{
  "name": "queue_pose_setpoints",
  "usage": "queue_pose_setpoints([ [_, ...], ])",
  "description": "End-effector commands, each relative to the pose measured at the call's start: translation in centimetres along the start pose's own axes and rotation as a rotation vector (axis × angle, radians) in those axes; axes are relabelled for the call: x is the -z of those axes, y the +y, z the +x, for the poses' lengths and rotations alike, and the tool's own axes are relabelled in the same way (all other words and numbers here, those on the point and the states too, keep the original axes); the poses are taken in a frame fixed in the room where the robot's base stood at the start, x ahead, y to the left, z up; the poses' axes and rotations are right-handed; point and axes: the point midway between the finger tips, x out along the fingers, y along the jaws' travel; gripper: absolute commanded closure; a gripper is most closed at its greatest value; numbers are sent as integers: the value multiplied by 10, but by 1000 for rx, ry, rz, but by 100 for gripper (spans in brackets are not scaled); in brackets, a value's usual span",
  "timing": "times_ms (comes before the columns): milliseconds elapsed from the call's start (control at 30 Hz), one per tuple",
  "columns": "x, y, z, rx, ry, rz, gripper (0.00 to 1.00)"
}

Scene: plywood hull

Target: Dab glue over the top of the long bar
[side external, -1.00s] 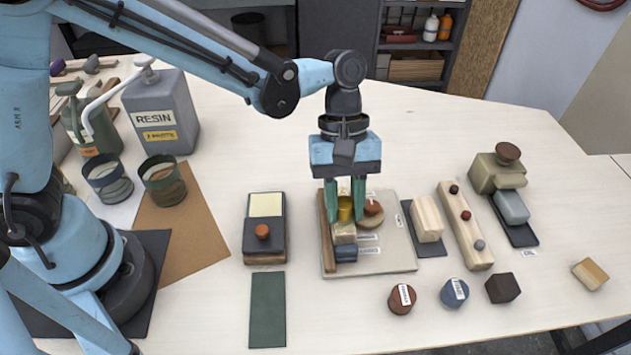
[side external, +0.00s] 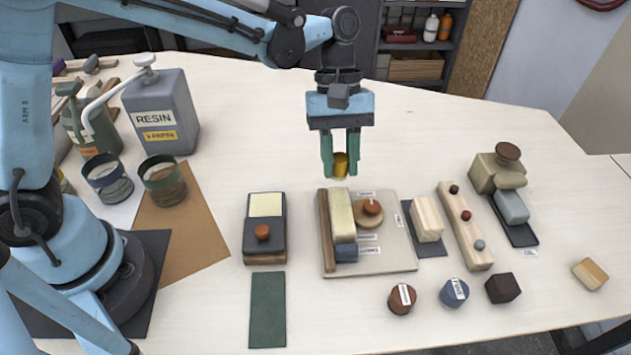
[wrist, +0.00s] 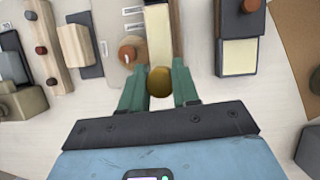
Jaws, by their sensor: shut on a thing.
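My gripper (side external: 340,167) is shut on a small gold, rounded piece (side external: 340,164), which also shows between the green fingers in the wrist view (wrist: 160,82). It hangs above the table, just behind the far edge of the pale board (side external: 390,258), clear of everything. A long cream bar (side external: 342,213) lies on that board beside a brown strip (side external: 326,232), with a dark blue block (side external: 346,254) at its near end. The bar shows beyond the gold piece in the wrist view (wrist: 158,35). I cannot tell whether its top carries glue.
A round wooden disc with a red-brown knob (side external: 372,207) sits right of the bar. A dark block with a cream pad (side external: 265,205) stands left of the board. A wooden beam with several knobs (side external: 455,214) lies to the right. The table behind the board is open.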

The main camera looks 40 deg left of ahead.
Motion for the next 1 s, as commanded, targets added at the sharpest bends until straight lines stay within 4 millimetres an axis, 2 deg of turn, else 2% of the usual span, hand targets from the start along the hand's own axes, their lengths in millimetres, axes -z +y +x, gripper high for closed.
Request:
queue_pose_setpoints([
  [500,-18,0,-41,0,0,0,94],
  [1000,-19,0,-44,0,0,0,94],
])
